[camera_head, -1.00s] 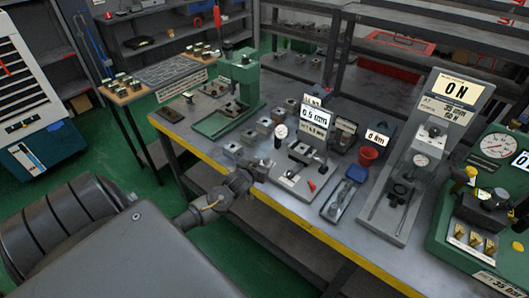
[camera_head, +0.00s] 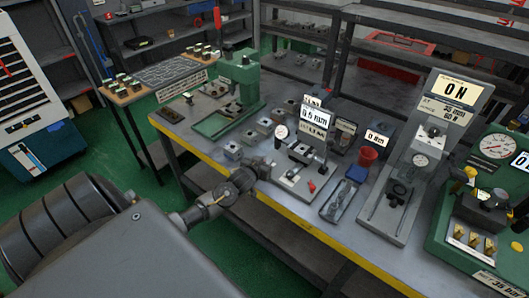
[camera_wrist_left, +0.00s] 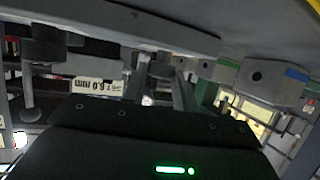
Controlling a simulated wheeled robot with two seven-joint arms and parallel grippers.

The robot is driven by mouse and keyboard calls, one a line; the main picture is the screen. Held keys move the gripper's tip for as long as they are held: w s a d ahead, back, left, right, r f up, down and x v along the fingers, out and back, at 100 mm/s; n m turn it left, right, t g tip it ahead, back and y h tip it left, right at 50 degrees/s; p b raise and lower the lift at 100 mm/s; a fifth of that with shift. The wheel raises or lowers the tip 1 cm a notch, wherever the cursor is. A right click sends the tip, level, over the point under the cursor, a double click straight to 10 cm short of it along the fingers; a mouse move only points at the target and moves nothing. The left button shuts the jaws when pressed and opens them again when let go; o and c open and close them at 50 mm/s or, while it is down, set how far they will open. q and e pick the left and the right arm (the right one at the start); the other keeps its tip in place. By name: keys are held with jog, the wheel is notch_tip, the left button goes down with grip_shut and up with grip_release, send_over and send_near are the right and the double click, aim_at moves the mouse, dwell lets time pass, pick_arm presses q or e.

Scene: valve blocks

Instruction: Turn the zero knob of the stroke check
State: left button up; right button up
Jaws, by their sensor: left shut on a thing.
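The stroke check (camera_head: 288,181) stands on the bench near its front edge, with a round dial (camera_head: 280,132) on its left and a display sign (camera_head: 314,115) above reading about 0.5 mm. My left gripper (camera_head: 261,168) reaches in from the left at the low left side of this stand. It is shut on a small part there, apparently the zero knob, which the fingers mostly hide. In the left wrist view the fingers (camera_wrist_left: 160,78) run forward beside an upside-down "SET" label (camera_wrist_left: 97,87). My right gripper is not in view.
Several grey valve blocks (camera_head: 233,149) sit left of the stand. A green press (camera_head: 240,80) is behind them. The bench has a yellow front edge (camera_head: 300,222).

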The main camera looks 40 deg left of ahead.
pick_arm(q)
jog(key=m+h, duration=0.2)
jog(key=h, duration=0.1)
jog(key=shift+a+m+t, duration=0.3)
jog(key=shift+a, duration=0.05)
jog(key=m+h, duration=0.1)
jog(key=m+h+b, duration=0.1)
jog(key=h, duration=0.1)
jog(key=shift+a+f+m, duration=0.15)
jog(key=shift+a+m, duration=0.05)
jog(key=shift+m, duration=0.1)
jog(key=m+h+b, duration=0.1)
jog(key=b, duration=0.1)
jog(key=m+g+h+b, duration=0.1)
jog(key=m+h+b, duration=0.1)
jog(key=shift+w+a+f+g, duration=0.1)
jog(key=shift+a+g, duration=0.05)
jog(key=shift+g, duration=0.15)
jog(key=shift+r+m+g+h+b, duration=0.2)
jog(key=shift+m+g+h+b, duration=0.3)
jog(key=shift+m+h+b, duration=0.55)
jog(key=o, duration=1)
jog(key=shift+c, duration=0.2)
